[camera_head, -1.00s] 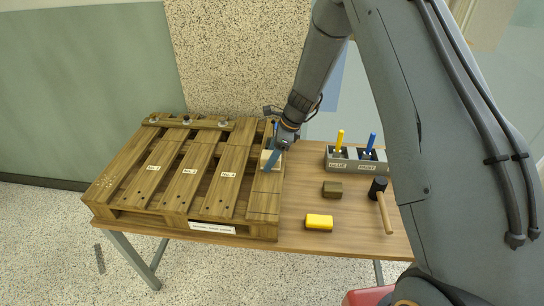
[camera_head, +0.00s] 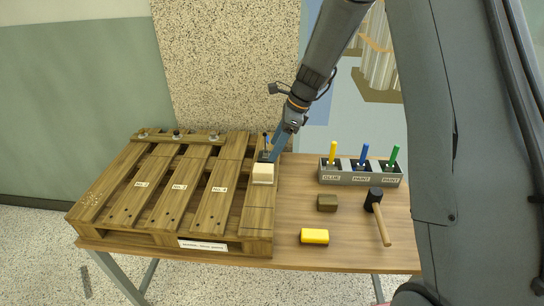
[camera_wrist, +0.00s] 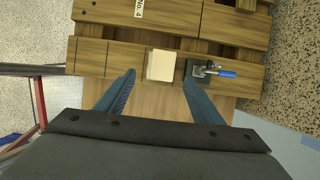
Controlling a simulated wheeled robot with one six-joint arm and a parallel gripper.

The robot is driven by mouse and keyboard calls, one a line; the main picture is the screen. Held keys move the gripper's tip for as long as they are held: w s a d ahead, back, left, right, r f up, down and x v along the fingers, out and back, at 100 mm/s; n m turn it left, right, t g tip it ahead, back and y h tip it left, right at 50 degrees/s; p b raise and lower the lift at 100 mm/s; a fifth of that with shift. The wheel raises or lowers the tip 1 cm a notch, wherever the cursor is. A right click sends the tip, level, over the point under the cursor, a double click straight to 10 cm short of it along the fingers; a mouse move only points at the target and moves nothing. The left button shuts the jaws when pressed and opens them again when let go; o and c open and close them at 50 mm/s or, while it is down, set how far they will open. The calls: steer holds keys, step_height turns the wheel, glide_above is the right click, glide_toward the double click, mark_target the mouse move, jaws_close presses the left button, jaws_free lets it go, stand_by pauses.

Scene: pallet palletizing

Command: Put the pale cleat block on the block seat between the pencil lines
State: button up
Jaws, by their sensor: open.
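The pale cleat block (camera_head: 263,173) rests on the rightmost deck board (camera_head: 259,218) of the wooden pallet, beside a small toggle clamp with a blue handle (camera_head: 266,146). In the wrist view the block (camera_wrist: 161,65) lies ahead of and between the two blue fingers, with gaps on both sides. My gripper (camera_wrist: 161,78) is open and empty; in the head view the gripper (camera_head: 275,152) is just behind the block. Dark pencil lines cross the board, two of them on the left in the wrist view (camera_wrist: 107,56). I cannot tell which lines bound the seat.
The clamp (camera_wrist: 205,71) stands close to the right finger. Bare table lies between.

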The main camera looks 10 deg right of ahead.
steer(key=s+d+r+n+h, duration=0.1)
steer(key=s+d+n, duration=0.2)
steer(key=s+n, duration=0.3)
steer(key=s+d+r+n+h, duration=0.1)
steer(key=s+d+n+h, duration=0.1)
steer(key=s+n, duration=0.5)
steer(key=s+d+r+n+h, duration=0.1)
steer(key=s+d+n, duration=0.3)
steer(key=s, duration=1.1)
steer(key=n, duration=0.3)
steer(key=shift+d+r+h, duration=0.15)
steer(key=shift+r+h, duration=0.05)
steer(key=shift+h, duration=0.1)
